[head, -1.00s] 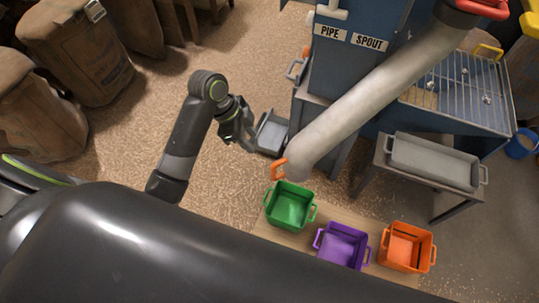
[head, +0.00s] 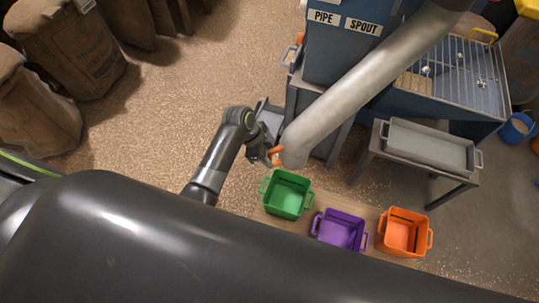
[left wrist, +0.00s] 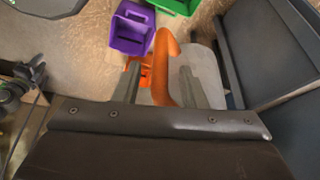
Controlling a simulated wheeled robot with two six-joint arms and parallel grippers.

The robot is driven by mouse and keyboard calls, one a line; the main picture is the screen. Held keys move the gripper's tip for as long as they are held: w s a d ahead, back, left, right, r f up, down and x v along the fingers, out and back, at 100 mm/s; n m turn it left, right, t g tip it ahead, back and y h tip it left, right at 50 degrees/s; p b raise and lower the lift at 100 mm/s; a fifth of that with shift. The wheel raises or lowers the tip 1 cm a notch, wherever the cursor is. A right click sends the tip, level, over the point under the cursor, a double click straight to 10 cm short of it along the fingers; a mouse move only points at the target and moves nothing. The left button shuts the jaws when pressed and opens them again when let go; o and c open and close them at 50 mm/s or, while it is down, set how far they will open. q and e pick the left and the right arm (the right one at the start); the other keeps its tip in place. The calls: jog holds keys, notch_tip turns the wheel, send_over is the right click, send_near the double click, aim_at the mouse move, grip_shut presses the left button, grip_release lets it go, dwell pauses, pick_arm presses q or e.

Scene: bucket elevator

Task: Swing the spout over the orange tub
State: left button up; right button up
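The spout (head: 365,82) is a long grey pipe slanting down left, its lower end just beyond the green tub (head: 288,194). Its orange handle (head: 277,153) sits at that lower end. The orange tub (head: 404,233) stands at the right end of the row, with the purple tub (head: 341,231) between it and the green one. My left gripper (head: 268,156) is at the handle. In the left wrist view the handle (left wrist: 165,65) stands between my two parted fingers (left wrist: 160,88), with gaps beside it. My right gripper is not in view.
The tubs stand on a wooden board (head: 262,222). A blue machine (head: 345,55) with a pipe-and-spout label stands behind. A grey tray (head: 430,145) on a stand is at the right. Sacks (head: 68,48) stand at the upper left. Open floor lies left of my arm.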

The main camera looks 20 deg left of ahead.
pick_arm(q)
jog(key=shift+d+f, duration=0.15)
jog(key=shift+f, duration=0.3)
grip_shut()
